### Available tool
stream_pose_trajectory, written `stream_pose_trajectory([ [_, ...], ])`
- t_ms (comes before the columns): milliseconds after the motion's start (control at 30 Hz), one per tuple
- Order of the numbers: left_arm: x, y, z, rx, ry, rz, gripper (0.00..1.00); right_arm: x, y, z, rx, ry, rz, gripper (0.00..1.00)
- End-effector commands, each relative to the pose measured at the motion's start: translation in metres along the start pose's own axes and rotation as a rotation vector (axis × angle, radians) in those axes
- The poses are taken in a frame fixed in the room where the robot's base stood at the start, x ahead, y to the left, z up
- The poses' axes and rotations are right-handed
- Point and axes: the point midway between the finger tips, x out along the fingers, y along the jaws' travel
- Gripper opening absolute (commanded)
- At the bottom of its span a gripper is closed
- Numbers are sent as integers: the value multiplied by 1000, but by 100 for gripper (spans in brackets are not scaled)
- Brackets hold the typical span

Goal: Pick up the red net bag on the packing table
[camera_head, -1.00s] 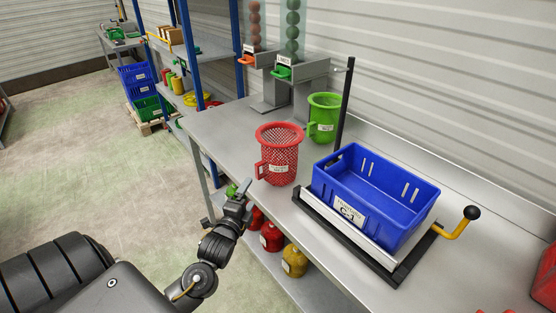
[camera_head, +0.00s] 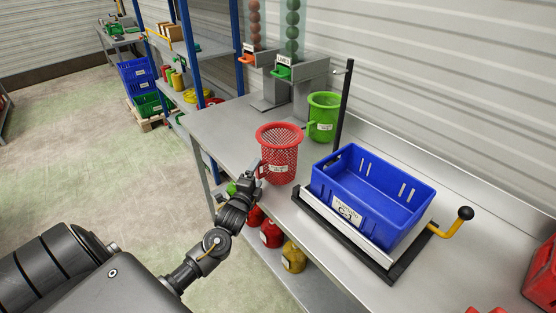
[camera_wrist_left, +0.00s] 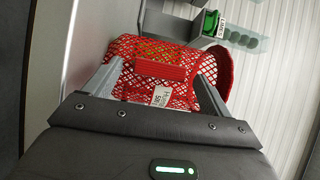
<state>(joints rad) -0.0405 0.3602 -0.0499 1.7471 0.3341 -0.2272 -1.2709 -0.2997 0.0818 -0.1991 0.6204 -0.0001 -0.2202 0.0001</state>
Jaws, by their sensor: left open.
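The red net bag (camera_head: 281,158) stands upright on the packing table (camera_head: 222,123), near its left edge. It is a red mesh cylinder with a flared rim, a side handle and a white label. My left gripper (camera_head: 258,170) is at the bag's handle side. In the left wrist view the red net bag (camera_wrist_left: 205,68) lies ahead, and its solid red handle (camera_wrist_left: 160,70) shows between the two spread fingers of my open left gripper (camera_wrist_left: 158,78). I cannot tell whether the fingers touch it. My right gripper is not in view.
A green container (camera_head: 322,118) stands behind the red bag. A blue crate (camera_head: 410,207) sits on a black-framed stand with a yellow lever (camera_head: 447,230) to the right. Red and yellow items (camera_head: 293,257) lie on the shelf below. Dispensers with ball columns (camera_head: 291,70) stand at the back.

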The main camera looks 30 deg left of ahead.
Motion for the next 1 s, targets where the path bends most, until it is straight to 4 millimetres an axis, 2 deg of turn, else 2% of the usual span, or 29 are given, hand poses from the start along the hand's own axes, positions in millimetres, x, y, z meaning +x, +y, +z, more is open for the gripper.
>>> stream_pose_trajectory([
  [133,16,-1,0,1,1,0,84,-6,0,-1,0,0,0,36],
  [400,20,1,-1,0,1,1,84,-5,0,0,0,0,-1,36],
  [767,19,1,-1,0,1,1,38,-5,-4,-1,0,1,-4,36],
  [1000,19,0,-1,0,1,1,36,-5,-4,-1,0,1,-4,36],
])
